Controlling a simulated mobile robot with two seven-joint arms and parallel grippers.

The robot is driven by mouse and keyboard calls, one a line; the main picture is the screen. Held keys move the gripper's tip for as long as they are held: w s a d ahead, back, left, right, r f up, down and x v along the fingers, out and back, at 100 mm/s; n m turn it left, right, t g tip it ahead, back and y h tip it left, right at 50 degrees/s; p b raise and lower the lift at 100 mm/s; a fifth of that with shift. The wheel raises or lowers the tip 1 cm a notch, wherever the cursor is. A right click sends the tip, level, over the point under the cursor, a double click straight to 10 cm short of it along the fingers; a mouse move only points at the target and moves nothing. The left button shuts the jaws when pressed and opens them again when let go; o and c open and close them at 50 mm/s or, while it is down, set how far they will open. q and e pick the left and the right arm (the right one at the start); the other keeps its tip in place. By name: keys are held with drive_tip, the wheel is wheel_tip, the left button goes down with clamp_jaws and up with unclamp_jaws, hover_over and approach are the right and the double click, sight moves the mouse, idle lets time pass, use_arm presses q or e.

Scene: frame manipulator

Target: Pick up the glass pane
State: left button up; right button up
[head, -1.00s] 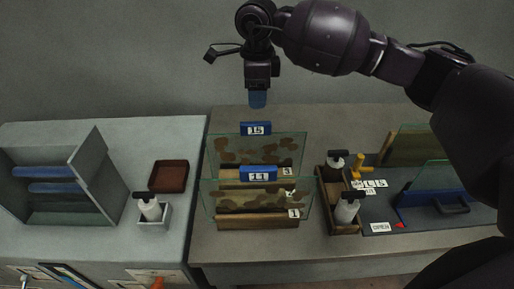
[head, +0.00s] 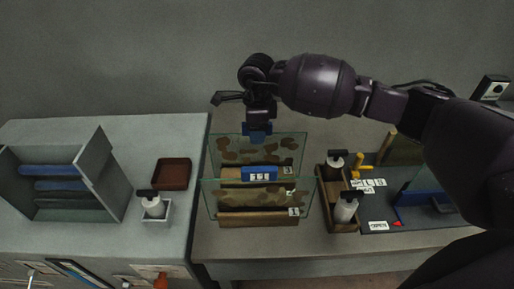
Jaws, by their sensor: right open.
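Two upright glass panes with brown camouflage-like blotches stand one behind the other in wooden holders. The rear pane (head: 225,149) has a label "3" at its right. The front pane (head: 235,204) has a label "1" and a blue clip (head: 260,174) marked "11" at its top edge. My right gripper (head: 257,132) points down, its blue fingertips at the rear pane's top edge. It is open; the tips hide the clip area there, and I cannot tell whether they touch. My left gripper is not in view.
A wooden caddy (head: 329,208) with two pump bottles stands right of the panes. Farther right is a dark mat (head: 385,208) with a blue holder. On the left table are a grey rack (head: 95,165), a brown tray (head: 172,173) and a bottle.

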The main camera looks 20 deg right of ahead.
drive_tip(key=shift+f, duration=0.15)
clamp_jaws()
idle(0.5)
wheel_tip(320, 180, up, 20)
drive_tip(key=b, duration=0.2)
idle(0.3)
